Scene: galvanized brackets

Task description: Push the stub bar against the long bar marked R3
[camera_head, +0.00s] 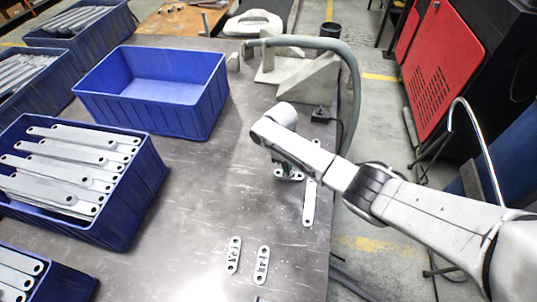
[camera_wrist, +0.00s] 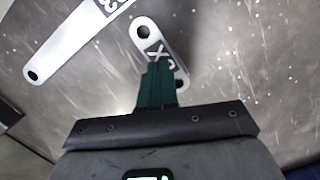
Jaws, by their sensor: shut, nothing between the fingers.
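A stub bar (camera_wrist: 152,42) with a hole near each end and a dark mark, partly legible as an X, lies flat on the table. In the head view the stub bar (camera_head: 282,177) shows just below my gripper (camera_head: 287,170). The long bar (camera_wrist: 70,45) lies at upper left in the wrist view, with a strip of table between it and the stub. Its mark is cut off by the frame; a 3 shows. In the head view the long bar (camera_head: 309,205) is partly behind my arm. My gripper (camera_wrist: 157,70) is shut, its green fingertips over the stub's side; I cannot tell whether they touch.
Two marked short bars (camera_head: 233,256) (camera_head: 262,265) lie nearer the front. Blue bins, one empty (camera_head: 150,108) and one full of bars (camera_head: 130,200), line the left. A grey angled fixture (camera_head: 310,78) and hose stand at the back. The middle of the table is clear.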

